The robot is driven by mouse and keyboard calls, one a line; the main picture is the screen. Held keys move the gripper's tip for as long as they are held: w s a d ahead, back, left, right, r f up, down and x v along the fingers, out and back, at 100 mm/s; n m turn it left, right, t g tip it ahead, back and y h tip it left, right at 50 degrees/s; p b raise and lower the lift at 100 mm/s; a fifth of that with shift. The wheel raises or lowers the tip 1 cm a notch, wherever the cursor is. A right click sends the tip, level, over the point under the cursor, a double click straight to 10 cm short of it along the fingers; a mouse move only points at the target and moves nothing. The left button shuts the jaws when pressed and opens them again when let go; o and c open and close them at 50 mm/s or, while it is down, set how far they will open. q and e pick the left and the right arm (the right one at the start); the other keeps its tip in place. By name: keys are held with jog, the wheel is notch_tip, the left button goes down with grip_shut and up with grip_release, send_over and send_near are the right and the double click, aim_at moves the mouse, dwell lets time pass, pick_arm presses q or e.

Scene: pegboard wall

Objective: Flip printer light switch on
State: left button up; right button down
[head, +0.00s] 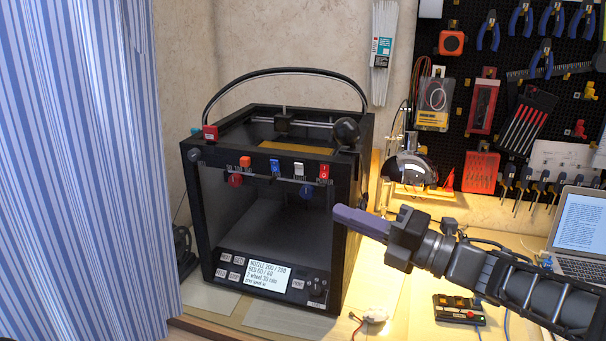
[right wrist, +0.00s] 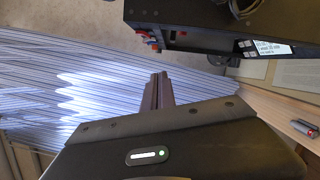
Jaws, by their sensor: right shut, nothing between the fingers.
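The black 3D printer (head: 270,195) stands on the table in the head view. Along its top front edge is a row of small switches: an orange one (head: 245,161), a blue one (head: 275,167), a white one (head: 299,170) and a red one (head: 324,172). Their labels are too small to read surely, so I cannot tell which is the light switch. My right gripper (head: 345,216) is shut and empty, its fingers pointing left beside the printer's front right, below the switches. In the right wrist view the shut fingers (right wrist: 158,82) are apart from the printer (right wrist: 200,28). My left gripper is out of view.
A blue striped curtain (head: 75,170) hangs at the left. A tool pegboard (head: 520,95) covers the right wall. A laptop (head: 577,235) and a small button box (head: 458,310) are on the right of the table. The printer's screen (head: 268,276) is lit.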

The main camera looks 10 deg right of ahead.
aim_at(299, 169)
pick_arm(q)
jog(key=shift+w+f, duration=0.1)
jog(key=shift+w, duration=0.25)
pick_arm(e)
jog(key=shift+s+d+r+n+y, duration=0.15)
jog(key=shift+s+r+n+y, duration=0.25)
jog(key=shift+r+n, duration=0.4)
jog(key=shift+f, duration=0.15)
